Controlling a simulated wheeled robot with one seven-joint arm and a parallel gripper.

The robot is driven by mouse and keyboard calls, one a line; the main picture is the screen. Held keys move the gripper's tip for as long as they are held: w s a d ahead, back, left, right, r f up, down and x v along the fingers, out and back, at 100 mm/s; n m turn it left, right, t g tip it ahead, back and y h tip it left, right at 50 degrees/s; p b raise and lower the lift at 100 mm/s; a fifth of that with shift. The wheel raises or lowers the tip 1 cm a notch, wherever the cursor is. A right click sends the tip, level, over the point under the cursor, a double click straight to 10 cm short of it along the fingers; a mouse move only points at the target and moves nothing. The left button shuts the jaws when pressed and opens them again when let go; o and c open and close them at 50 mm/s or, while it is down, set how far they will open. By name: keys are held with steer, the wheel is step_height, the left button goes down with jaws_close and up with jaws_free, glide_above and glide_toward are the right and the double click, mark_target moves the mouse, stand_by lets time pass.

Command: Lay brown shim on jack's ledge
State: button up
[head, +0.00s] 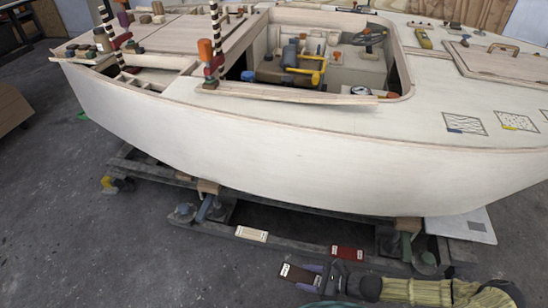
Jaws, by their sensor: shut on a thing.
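My gripper (310,278) is at the bottom, right of centre, below the support rail in the picture. Its purple fingers are shut on the dark brown shim (296,273), a flat piece with a pale label at its left end. The shim is in front of the rail and appears clear of it. A jack with a blue part (205,208) stands under the hull at left. Another jack with a green part (406,246) stands at right, above and right of my gripper in the picture. The ledges are too small to make out clearly.
A red labelled piece (346,252) and a cream piece (251,234) lie on the dark rail (295,243). The pale plywood hull (290,160) overhangs the jacks. A pale panel (462,225) is at right. The grey floor at left (100,250) is mostly free.

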steer(key=w+d+r+m+t+p, duration=0.1)
steer(key=w+r+p, duration=0.2)
steer(key=r+p, duration=0.7)
steer(key=w+d+r+m+t+h+p, duration=0.1)
steer(key=w+r+p, duration=0.3)
steer(key=r+p, duration=0.6)
steer(key=w+d+r+t+p, duration=0.1)
steer(key=w+r+p, duration=0.3)
steer(key=r, duration=2.2)
steer(key=d+p, duration=0.1)
steer(key=p, duration=0.5)
steer(key=shift+w+m+p, duration=0.15)
steer(key=shift+m+p, duration=0.2)
steer(key=shift+m, duration=0.05)
steer(key=shift+w+d+r, duration=0.1)
steer(key=shift+d, duration=0.05)
